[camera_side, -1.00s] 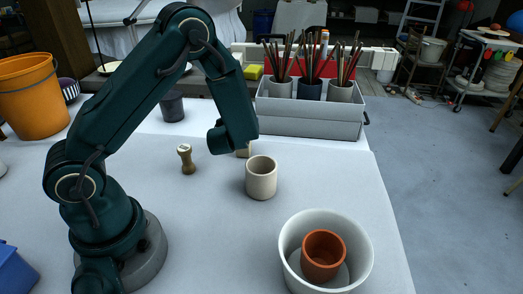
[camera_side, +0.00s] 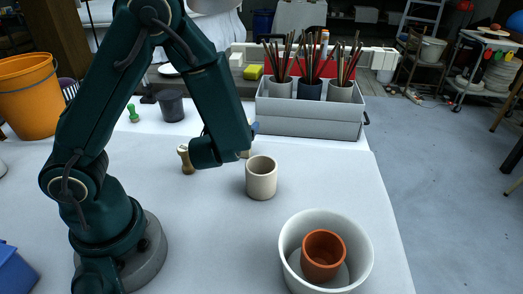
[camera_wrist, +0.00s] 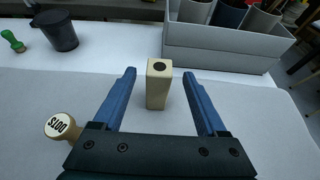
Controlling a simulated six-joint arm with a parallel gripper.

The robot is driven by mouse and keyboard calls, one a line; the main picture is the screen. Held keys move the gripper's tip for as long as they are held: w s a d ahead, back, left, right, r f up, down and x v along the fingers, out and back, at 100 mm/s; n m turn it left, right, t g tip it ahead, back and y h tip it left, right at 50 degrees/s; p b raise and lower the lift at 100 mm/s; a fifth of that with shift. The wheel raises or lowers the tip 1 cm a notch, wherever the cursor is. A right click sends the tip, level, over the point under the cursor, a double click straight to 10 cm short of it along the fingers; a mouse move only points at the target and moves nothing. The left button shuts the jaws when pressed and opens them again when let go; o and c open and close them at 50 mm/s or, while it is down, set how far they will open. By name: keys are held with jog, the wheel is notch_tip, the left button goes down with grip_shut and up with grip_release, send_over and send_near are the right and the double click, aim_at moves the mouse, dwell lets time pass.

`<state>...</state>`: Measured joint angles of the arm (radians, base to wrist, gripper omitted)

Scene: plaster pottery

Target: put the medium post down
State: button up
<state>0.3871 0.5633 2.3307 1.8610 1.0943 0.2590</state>
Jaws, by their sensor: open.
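The medium post looks to be the pale square block with a dark round hole in its top (camera_wrist: 158,85). It stands upright on the white table, with clear gaps to both blue fingers in the wrist view. My gripper (camera_wrist: 159,73) is open, with one finger on each side of the post in that picture. Nothing is held. I cannot tell from this view whether the fingertips reach past the post. In the side view my arm hides most of the post, and only a sliver (camera_side: 245,153) shows behind it.
A beige cup (camera_side: 261,181) stands right of my wrist. A white bowl (camera_side: 362,262) holds a terracotta pot (camera_side: 323,258) at front right. A wooden stamp (camera_wrist: 62,127) is left of my gripper. A grey brush box (camera_side: 310,128), dark cup (camera_side: 171,106) and green stamp (camera_side: 133,114) stand behind.

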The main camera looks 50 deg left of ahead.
jog(key=s+d+r+n+g+h, duration=0.1)
jog(key=s+r+n+g, duration=0.2)
jog(key=s+n+g, duration=0.8)
jog(key=s+d+r+n+t+h, duration=0.2)
jog(key=d+n+t+h, duration=0.1)
jog(key=n, duration=0.5)
jog(key=s+d+r+n+t+h, duration=0.1)
jog(key=d+n+t+h, duration=0.3)
jog(key=d+n, duration=0.4)
jog(key=shift+s+d+r+h, duration=0.3)
jog(key=shift+s+r+h, duration=0.05)
jog(key=shift+r+h, duration=0.4)
